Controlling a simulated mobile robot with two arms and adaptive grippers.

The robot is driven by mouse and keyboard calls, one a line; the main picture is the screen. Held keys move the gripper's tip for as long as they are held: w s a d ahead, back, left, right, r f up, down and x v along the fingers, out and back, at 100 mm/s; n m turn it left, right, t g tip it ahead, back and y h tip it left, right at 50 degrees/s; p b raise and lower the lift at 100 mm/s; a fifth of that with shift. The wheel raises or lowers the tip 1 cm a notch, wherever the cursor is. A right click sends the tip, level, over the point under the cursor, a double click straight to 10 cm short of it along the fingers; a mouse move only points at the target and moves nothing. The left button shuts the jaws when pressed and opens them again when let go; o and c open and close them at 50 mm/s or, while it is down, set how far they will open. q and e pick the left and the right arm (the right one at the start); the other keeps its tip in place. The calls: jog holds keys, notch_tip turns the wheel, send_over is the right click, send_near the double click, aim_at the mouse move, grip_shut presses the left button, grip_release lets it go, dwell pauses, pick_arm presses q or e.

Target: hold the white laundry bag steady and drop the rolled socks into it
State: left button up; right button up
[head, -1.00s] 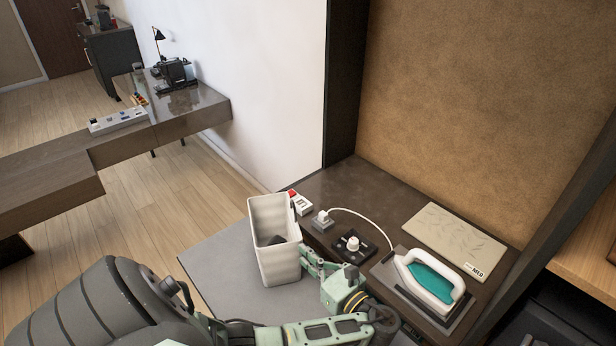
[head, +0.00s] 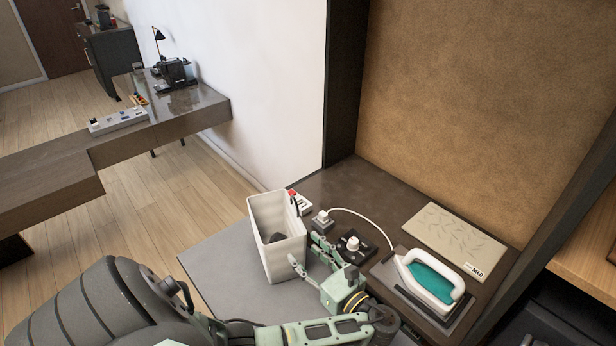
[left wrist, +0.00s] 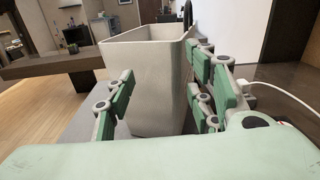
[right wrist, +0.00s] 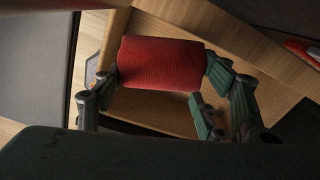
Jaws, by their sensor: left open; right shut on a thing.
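The white laundry bag (head: 284,262) stands upright and open-topped on the grey surface, with a dark grey thing (head: 278,238) inside. My left gripper (head: 309,253) is open at the bag's right side, with one finger in front of the bag and the others beside it. In the left wrist view the bag (left wrist: 155,75) stands between the spread fingers (left wrist: 165,100); I cannot tell if they touch it. In the right wrist view my right gripper (right wrist: 155,88) is shut on a red ribbed roll, the rolled socks (right wrist: 165,62). The right gripper is outside the head view.
An iron (head: 432,278) stands on its dark base at the right, with a white cord running to a small plug block (head: 321,222). A black block with a white knob (head: 353,243) lies near the left gripper. A beige board (head: 453,240) lies behind the iron.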

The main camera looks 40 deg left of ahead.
pick_arm(q)
jog(key=o, duration=1.2)
pick_arm(e)
notch_tip(320, 180, up, 2)
jog(key=shift+r+p, duration=0.2)
jog(key=shift+p, duration=1)
pick_arm(q)
jog(key=d, duration=0.4)
jog(key=s+d, duration=0.1)
jog(key=d, duration=0.7)
jog(key=shift+s, duration=0.25)
